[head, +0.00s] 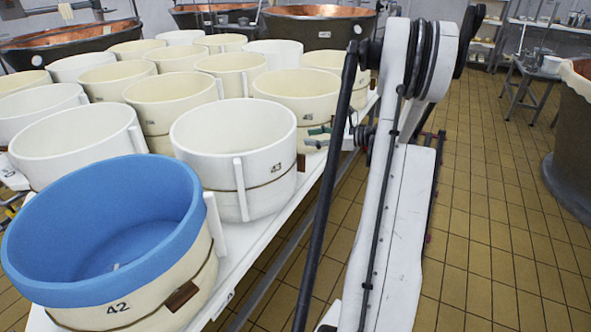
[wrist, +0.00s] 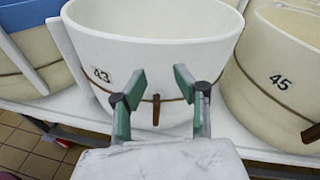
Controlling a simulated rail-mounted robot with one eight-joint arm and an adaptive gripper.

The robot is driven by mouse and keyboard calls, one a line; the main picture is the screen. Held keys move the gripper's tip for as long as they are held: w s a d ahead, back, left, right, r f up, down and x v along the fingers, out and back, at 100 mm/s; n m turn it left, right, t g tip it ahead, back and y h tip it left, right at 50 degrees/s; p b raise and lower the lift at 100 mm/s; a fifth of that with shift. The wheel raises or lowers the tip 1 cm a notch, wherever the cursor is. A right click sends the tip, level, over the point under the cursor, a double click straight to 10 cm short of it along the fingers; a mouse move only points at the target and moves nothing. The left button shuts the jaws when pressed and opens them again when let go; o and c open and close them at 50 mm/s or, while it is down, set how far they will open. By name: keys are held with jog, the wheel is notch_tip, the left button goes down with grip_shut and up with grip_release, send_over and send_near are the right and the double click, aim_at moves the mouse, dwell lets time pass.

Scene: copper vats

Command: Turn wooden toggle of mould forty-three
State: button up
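Mould forty-three (head: 232,140) is a white round tub on the white table, behind the blue-lined tub. In the wrist view, mould forty-three (wrist: 150,55) fills the middle, with its number label at the left. A cord runs around it, and its brown wooden toggle (wrist: 156,110) hangs roughly upright on the cord. My gripper (wrist: 161,85) has two green-padded fingers, spread apart and empty. The toggle shows between the fingers, with a finger to each side; I cannot tell how far ahead it is. In the head view my gripper (head: 317,138) is at the right of mould forty-three.
Mould 42 (head: 105,245), with a blue liner, stands in front. Mould 45 (wrist: 275,85) stands close on the right in the wrist view. Several more tubs crowd the white table (head: 255,235). Copper vats (head: 318,25) stand behind. The tiled floor (head: 490,230) at right is clear.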

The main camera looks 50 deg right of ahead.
jog(key=m+t+y+b, duration=0.2)
send_near(303, 172)
jog(key=s+d+r, duration=0.2)
jog(key=s+r, duration=0.1)
jog(key=r, duration=0.1)
jog(key=b+x, duration=0.3)
jog(key=x, duration=1)
jog(key=shift+w+a, duration=0.15)
jog(key=shift+w, duration=0.1)
grip_shut()
